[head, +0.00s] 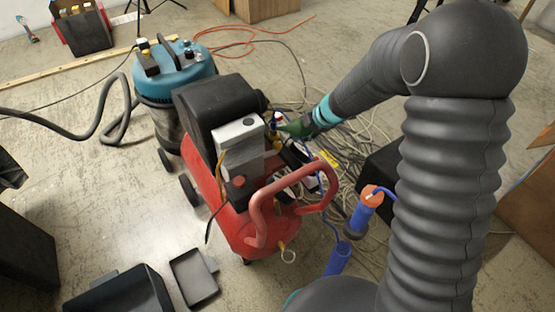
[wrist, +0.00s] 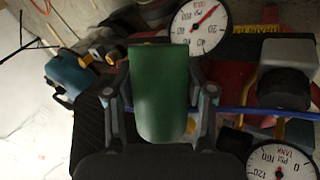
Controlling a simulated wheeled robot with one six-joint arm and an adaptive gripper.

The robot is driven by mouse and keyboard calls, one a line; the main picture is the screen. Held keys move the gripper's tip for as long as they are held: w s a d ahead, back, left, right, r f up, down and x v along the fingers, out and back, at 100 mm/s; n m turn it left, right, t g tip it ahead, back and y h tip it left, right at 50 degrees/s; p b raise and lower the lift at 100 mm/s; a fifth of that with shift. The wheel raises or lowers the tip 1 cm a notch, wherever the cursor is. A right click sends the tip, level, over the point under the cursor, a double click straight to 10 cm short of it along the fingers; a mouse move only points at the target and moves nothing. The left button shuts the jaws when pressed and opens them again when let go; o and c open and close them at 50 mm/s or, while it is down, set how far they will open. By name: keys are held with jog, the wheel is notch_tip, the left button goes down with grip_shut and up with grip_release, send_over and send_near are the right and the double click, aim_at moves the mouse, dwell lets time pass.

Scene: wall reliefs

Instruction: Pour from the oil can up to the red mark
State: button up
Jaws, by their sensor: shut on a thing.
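My gripper (wrist: 162,98) is shut on a green oil can (wrist: 162,75), with one finger on each side of it. In the head view the green oil can (head: 296,127) is at the end of my arm, beside the upper right of the red compressor (head: 242,226). It looks tilted, with its narrow end toward the compressor. I cannot tell whether its tip touches anything or whether oil flows. I cannot make out the red mark or an oil opening in either view.
A pressure gauge (wrist: 198,28) and a tank gauge (wrist: 283,162) are close to the oil can. A red handle (head: 262,215) rises at the compressor's front. A teal vacuum (head: 178,72) stands behind left. Black trays (head: 194,277) and loose cables (head: 345,150) lie on the floor.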

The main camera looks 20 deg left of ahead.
aim_at(296, 129)
dwell(0.3)
jog(key=shift+s+a+f+g+y, duration=0.1)
jog(key=shift+s+f+g+y, duration=0.05)
jog(key=shift+f+g+y, duration=0.15)
jog(key=shift+s+a+f+g+y, duration=0.1)
jog(key=shift+f+g+y, duration=0.1)
jog(key=shift+f, duration=0.2)
jog(key=shift+s+a, duration=0.1)
jog(key=shift+f, duration=0.1)
jog(key=shift+s+a+f+m+g+y, duration=0.4)
jog(key=shift+s+a+f+g+y, duration=0.1)
jog(key=shift+s+f+g+y, duration=0.15)
jog(key=shift+s+a+f+m+g+y, duration=0.4)
jog(key=shift+s+a+f+g+y, duration=0.1)
jog(key=shift+f+g+y, duration=0.2)
jog(key=shift+r, duration=3)
